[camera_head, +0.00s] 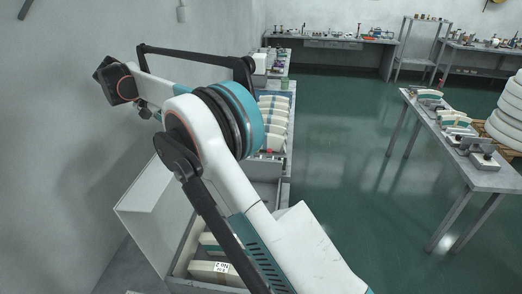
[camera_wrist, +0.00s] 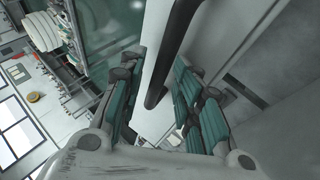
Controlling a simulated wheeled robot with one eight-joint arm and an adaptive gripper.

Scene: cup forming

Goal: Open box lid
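The open-topped grey box (camera_head: 175,272) is at the lower left of the head view, partly hidden by my arm. A pale panel (camera_head: 140,217), which looks like its lid, stands tilted up along its left side. In the wrist view, the two teal-padded fingers of my gripper (camera_wrist: 160,105) are spread apart. A dark bar (camera_wrist: 178,35) runs through the view between them; I cannot tell whether it touches either finger or what it belongs to. In the head view I cannot make out the fingertips.
White-and-teal pieces (camera_head: 210,268) lie in the box. More pale pieces (camera_head: 273,118) stand in a row behind it. A wall (camera_head: 60,130) is close on the left. A table (camera_head: 480,175) with parts stands at the right, with clear green floor (camera_head: 345,150) between.

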